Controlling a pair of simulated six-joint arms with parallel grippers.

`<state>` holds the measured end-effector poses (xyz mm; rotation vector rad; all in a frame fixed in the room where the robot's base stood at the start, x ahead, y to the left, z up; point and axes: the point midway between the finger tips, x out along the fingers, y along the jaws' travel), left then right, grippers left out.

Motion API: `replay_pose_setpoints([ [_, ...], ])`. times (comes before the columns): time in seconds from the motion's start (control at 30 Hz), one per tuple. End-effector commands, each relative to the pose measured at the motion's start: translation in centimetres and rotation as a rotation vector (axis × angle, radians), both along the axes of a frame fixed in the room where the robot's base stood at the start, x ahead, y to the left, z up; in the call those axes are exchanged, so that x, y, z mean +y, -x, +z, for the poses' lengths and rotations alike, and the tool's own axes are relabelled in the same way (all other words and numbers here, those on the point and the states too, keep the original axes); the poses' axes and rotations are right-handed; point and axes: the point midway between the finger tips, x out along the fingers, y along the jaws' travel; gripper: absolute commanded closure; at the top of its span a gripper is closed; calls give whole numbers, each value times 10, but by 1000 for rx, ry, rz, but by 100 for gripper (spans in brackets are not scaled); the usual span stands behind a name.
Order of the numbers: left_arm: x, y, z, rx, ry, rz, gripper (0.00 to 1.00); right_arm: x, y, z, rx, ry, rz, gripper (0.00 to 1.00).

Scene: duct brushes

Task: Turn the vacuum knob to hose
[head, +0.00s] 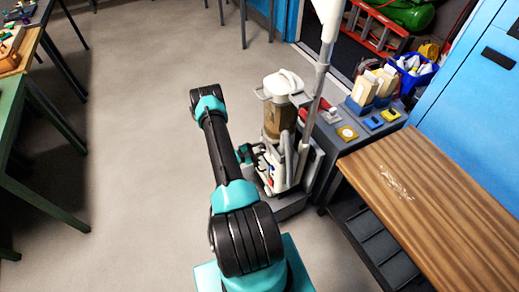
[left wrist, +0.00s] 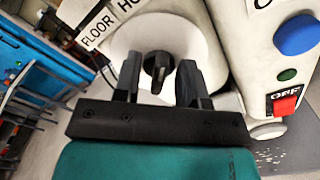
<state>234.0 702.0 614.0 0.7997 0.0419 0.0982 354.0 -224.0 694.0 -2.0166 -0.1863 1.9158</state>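The upright vacuum (head: 281,122) stands on the floor in the head view, its clear canister brownish inside. In the left wrist view, the black knob (left wrist: 157,66) sits on a round white dial (left wrist: 150,30). A FLOOR label (left wrist: 96,30) is at the dial's upper left, and a partly cut-off label starting "HO" (left wrist: 128,5) is above. Which label the knob points to is unclear. My left gripper (left wrist: 158,82) is open, one finger on each side of the knob, with gaps visible; contact is not visible. In the head view this gripper (head: 246,154) is beside the vacuum, small and partly hidden. My right gripper is not visible.
A blue button (left wrist: 297,35), a green button (left wrist: 287,75) and a red OFF switch (left wrist: 285,101) are right of the dial. A grey cart (head: 345,140) and a wooden bench (head: 430,190) stand right of the vacuum. Floor (head: 140,150) on the left is clear.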

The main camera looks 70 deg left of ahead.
Motion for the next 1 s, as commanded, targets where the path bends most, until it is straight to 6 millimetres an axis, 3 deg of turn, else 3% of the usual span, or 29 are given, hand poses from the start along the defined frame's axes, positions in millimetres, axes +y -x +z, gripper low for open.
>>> replay_pose_setpoints([
  [0.27,-1,21,0,1,0,2,62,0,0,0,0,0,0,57],
  [1.0,-16,155,0,1,0,3,62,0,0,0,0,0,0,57],
])
